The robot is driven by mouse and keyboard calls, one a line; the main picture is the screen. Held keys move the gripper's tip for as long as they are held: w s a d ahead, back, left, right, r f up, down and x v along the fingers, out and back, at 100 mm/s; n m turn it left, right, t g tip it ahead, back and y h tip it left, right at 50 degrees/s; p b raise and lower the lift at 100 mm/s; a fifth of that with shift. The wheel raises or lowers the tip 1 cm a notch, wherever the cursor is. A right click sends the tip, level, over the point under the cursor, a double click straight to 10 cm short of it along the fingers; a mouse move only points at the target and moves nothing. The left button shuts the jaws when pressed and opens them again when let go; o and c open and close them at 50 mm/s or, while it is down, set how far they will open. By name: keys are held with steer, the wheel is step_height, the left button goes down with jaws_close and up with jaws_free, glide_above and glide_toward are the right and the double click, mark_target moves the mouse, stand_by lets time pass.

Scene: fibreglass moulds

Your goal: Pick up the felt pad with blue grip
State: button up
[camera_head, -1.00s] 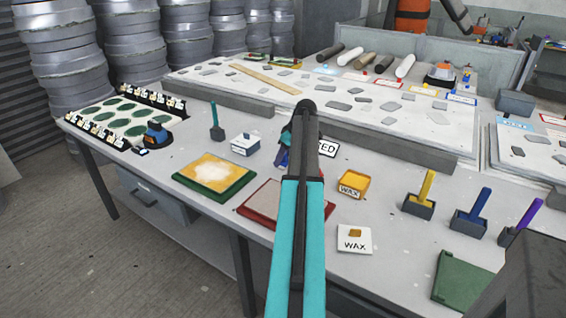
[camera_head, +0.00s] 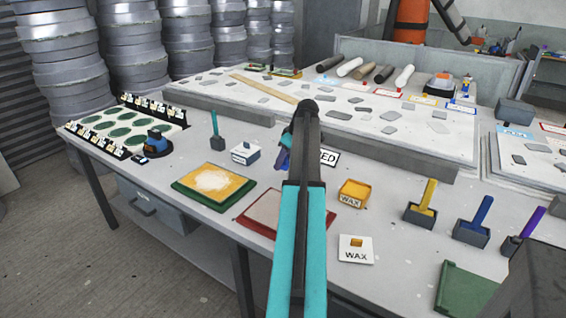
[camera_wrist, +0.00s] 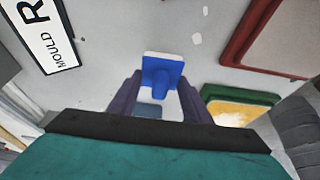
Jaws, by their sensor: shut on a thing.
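The felt pad with blue grip (camera_wrist: 163,68) shows in the wrist view as a pale-edged pad with a blue face and a blue stub. It sits between the purple fingers of my gripper (camera_wrist: 160,103), which is shut on its grip. In the head view my arm hides most of the gripper (camera_head: 284,158), and only a bit of purple-blue shows beside the arm. I cannot tell from these views how far the pad is above the table.
The green-framed yellow mould (camera_head: 212,183), red-framed mould (camera_head: 262,210) and yellow wax tub (camera_head: 354,192) lie nearby. A white wax card (camera_head: 356,249), a green-handled tool (camera_head: 215,130) and a white-and-blue box (camera_head: 245,153) stand around. Coloured handles stand in grey holders (camera_head: 420,214) at right.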

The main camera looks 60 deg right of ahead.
steer(key=s+a, duration=0.2)
steer(key=a, duration=0.2)
steer(key=s+a+r+b, duration=0.1)
steer(key=s+a, duration=0.2)
steer(key=a, duration=0.1)
steer(key=s+a, duration=0.3)
steer(key=a, duration=0.1)
steer(key=shift+s+r+b, duration=0.2)
steer(key=shift+s+b, duration=0.05)
steer(key=shift+b, duration=0.15)
steer(key=shift+d, duration=0.1)
